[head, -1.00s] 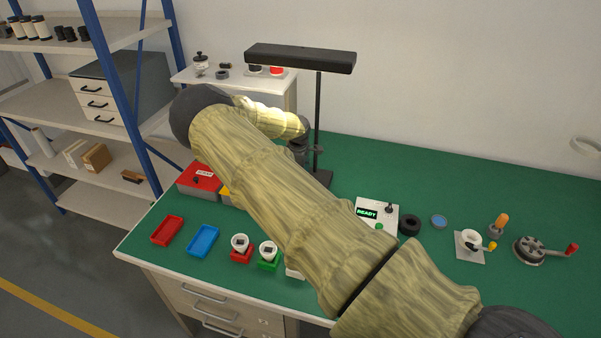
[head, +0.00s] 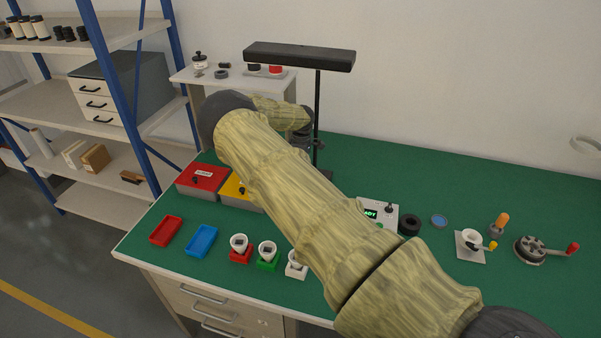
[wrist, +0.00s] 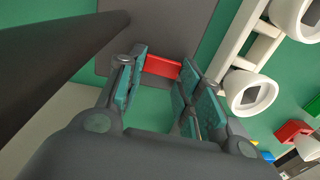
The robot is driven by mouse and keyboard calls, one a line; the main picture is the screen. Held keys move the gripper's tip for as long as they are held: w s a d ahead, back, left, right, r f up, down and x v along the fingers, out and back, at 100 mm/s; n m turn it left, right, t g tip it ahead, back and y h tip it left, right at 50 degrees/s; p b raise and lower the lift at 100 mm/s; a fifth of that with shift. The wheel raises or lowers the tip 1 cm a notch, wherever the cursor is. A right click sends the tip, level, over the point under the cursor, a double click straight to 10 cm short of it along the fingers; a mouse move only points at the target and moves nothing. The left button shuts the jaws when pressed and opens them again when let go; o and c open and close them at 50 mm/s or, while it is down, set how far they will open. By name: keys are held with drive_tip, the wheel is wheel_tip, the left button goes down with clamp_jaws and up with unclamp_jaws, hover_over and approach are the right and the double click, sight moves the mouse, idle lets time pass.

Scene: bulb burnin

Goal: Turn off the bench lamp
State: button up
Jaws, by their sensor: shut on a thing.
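The bench lamp has a long black head (head: 300,57) on a thin black post (head: 317,110) at the back of the green bench. In the wrist view, the dark post (wrist: 60,55) crosses the left side, and the grey base (wrist: 172,22) lies ahead with a red switch piece (wrist: 163,66) on it. My gripper (wrist: 164,80) has its teal-padded fingers on either side of the red piece, shut on it. In the head view my gripper is beside the post, mostly hidden by my arm. The lamp's glowing underside does not show.
Red (head: 166,231) and blue (head: 202,240) trays and several bulb sockets stand along the front edge. Red (head: 203,180) and yellow (head: 238,190) boxes are left of my arm. A display box (head: 382,212), black ring (head: 410,224) and crank (head: 530,250) are right.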

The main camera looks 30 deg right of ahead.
drive_tip(key=shift+w+r, duration=0.1)
drive_tip(key=o, duration=1)
drive_tip(key=r, duration=1.1)
drive_tip(key=shift+w+d+r, duration=0.25)
drive_tip(key=shift+d+r, duration=0.1)
drive_tip(key=shift+r, duration=0.05)
